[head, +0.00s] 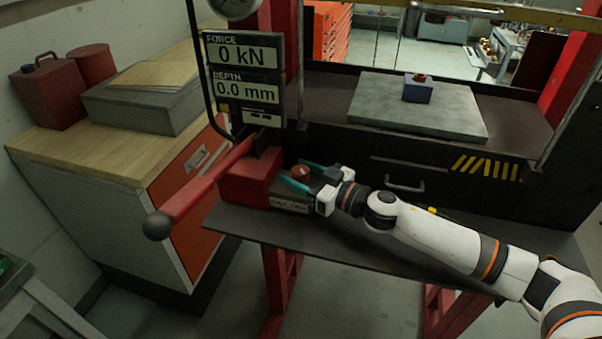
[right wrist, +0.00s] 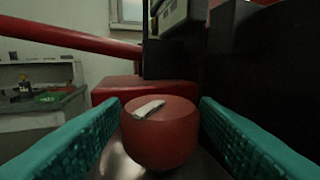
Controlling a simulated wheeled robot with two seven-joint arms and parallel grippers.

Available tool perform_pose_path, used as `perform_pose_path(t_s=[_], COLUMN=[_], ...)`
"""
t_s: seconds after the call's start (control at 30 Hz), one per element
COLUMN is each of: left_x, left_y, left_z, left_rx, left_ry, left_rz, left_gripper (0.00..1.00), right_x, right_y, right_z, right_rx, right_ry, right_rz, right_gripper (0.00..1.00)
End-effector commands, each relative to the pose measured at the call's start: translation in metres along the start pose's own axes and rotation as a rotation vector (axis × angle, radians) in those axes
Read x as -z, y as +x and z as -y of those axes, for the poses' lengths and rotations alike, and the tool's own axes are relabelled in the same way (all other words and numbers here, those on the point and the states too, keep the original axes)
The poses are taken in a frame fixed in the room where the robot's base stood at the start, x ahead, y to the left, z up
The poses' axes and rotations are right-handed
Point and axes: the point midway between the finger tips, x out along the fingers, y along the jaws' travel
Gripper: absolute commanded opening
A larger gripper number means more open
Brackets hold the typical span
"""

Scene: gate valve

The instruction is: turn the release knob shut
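The release knob (head: 300,172) is a small red round knob on the pump block at the front left of the press. In the right wrist view the knob (right wrist: 160,132) is a red cylinder with a pale mark on its top. My right gripper (head: 298,175) is open, with its teal fingers on either side of the knob. In the right wrist view a gap shows between the knob and each finger (right wrist: 62,140), so they do not appear to grip it. A label on the block's front is too small to read. My left gripper is not in view.
A long red pump lever (head: 205,187) with a dark ball end slants left of the block. The display (head: 245,75) reads 0 kN and 0.0 mm. A grey plate (head: 420,108) bears a small blue block (head: 418,90). A wooden-topped cabinet (head: 95,150) stands left.

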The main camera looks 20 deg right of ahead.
Motion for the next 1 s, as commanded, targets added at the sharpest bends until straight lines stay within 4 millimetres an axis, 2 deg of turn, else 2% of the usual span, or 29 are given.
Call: perform_pose_path(t_s=[0.03, 0.23, 0.57, 0.8, 1.0], left_x=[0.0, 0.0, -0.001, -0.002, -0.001], left_y=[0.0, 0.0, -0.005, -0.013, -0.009], left_z=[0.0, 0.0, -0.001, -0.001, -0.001], left_rx=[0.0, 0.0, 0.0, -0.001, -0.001], left_ry=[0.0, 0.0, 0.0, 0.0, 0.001], left_rz=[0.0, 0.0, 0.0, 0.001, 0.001], left_gripper=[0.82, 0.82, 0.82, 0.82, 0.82], right_x=[0.0, 0.0, -0.001, -0.001, 0.002], right_y=[0.0, 0.0, 0.0, 0.0, 0.0], right_z=[0.0, 0.0, -0.002, -0.002, -0.003], right_rx=[0.0, 0.0, 0.052, 0.209, 0.382], right_ry=[0.0, 0.0, 0.003, 0.01, 0.012], right_rz=[0.0, 0.0, 0.001, 0.001, 0.002], right_gripper=[0.47, 0.15, 0.15, 0.15, 0.15])
